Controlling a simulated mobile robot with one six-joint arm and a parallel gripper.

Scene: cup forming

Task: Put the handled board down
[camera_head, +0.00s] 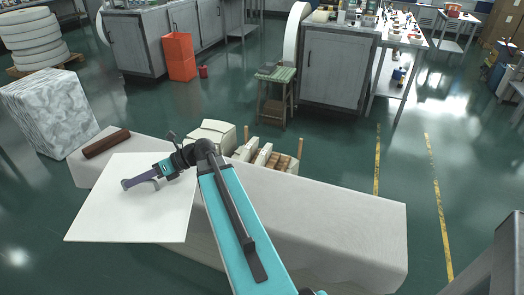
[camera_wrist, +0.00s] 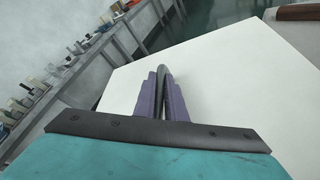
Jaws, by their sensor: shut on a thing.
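The handled board (camera_head: 151,215) is a flat white square panel at the left end of the long pale block. It looks level and overhangs the block's front edge; I cannot tell whether it rests on the block. My gripper (camera_head: 126,184) is over the board's middle, its purple fingers shut on the board's handle. In the wrist view the board (camera_wrist: 235,80) fills the middle and right. The dark handle (camera_wrist: 162,75) shows between the gripper fingers (camera_wrist: 162,95) and is mostly hidden by them.
A brown roller (camera_head: 106,143) lies on the long pale block (camera_head: 330,210) just behind the board. The block's right part is bare. Behind the block stand a white box (camera_head: 213,132) and wooden pieces (camera_head: 268,156). A marbled block (camera_head: 50,112) stands at left.

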